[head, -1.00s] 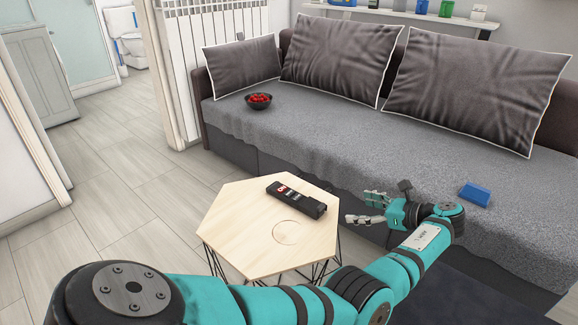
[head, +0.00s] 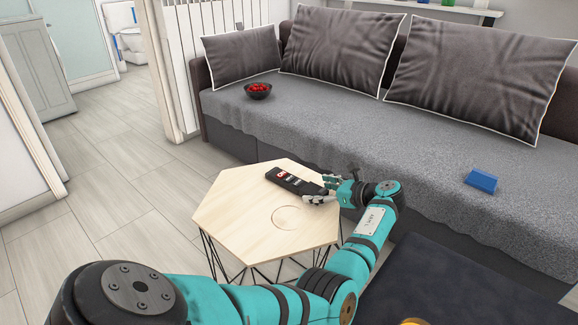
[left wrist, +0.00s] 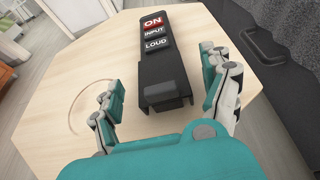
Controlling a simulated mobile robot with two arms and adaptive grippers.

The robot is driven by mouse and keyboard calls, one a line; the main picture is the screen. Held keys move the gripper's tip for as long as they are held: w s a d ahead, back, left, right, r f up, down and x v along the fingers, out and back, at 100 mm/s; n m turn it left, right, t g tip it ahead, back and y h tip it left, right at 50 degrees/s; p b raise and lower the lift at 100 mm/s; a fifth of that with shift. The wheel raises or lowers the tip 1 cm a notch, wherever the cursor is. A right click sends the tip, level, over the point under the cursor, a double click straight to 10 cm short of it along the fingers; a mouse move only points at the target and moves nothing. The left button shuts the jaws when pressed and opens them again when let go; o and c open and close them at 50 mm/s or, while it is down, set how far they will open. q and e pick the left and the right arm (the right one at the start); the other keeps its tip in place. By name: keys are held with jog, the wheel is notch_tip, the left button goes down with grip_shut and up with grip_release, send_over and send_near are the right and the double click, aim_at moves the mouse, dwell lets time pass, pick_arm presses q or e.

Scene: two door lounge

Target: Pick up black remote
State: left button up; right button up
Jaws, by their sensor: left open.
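The black remote (head: 295,181) lies flat on the light wooden hexagonal table (head: 240,210). In the left wrist view the remote (left wrist: 164,60) shows a red ON label and INPUT and LOUD labels, and points away from me. My left gripper (head: 320,190) is at the near right end of the remote. In the left wrist view its two fingers (left wrist: 163,108) are open, one on each side of the remote's near end, with a gap on the left; contact on the right I cannot tell. My right gripper is in neither view.
A grey sofa (head: 330,130) with dark cushions stands behind the table. A bowl of red fruit (head: 258,91) and a blue block (head: 481,180) rest on its seat. The left part of the tabletop is clear.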

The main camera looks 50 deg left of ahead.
aim_at(295, 185)
pick_arm(q)
jog(key=shift+x, duration=1.1)
jog(key=c, duration=1.4)
